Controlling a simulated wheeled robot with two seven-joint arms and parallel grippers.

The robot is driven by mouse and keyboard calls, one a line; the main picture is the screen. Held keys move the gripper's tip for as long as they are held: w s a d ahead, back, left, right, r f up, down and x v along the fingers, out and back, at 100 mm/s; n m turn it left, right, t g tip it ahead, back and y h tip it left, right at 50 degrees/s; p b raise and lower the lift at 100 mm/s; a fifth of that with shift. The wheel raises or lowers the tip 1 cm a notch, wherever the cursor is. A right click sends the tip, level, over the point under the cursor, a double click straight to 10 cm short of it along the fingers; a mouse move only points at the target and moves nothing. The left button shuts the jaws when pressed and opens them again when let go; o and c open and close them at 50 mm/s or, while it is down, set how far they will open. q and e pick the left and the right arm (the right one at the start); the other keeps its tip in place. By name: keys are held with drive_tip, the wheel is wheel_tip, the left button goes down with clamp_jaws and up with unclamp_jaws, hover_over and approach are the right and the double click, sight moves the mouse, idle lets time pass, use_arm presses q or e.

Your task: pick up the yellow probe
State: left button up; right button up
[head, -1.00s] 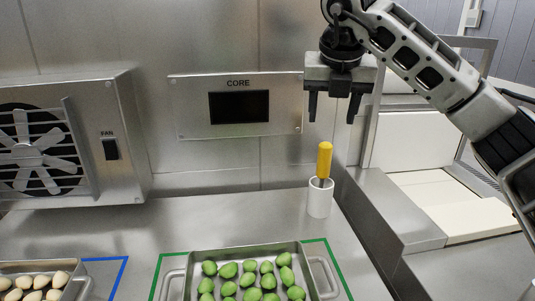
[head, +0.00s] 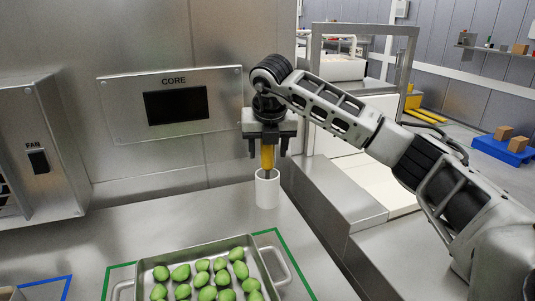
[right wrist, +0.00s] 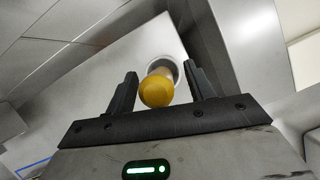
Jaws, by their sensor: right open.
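The yellow probe (head: 267,158) stands upright in a white cup (head: 267,191) on the steel counter. My right gripper (head: 267,153) is just above the cup, with its fingers on either side of the probe's yellow handle. The right wrist view shows the round yellow end of the probe (right wrist: 156,89) between the two open fingers (right wrist: 161,88), with gaps on both sides. The probe's lower part is hidden inside the cup. My left gripper is not in view.
A CORE display panel (head: 176,105) is on the back wall. A fan box (head: 40,150) stands at left.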

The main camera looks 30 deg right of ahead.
drive_tip(key=shift+x, duration=0.8)
drive_tip(key=shift+a, duration=0.1)
drive_tip(key=c, duration=1.1)
drive_tip(key=shift+r, duration=0.15)
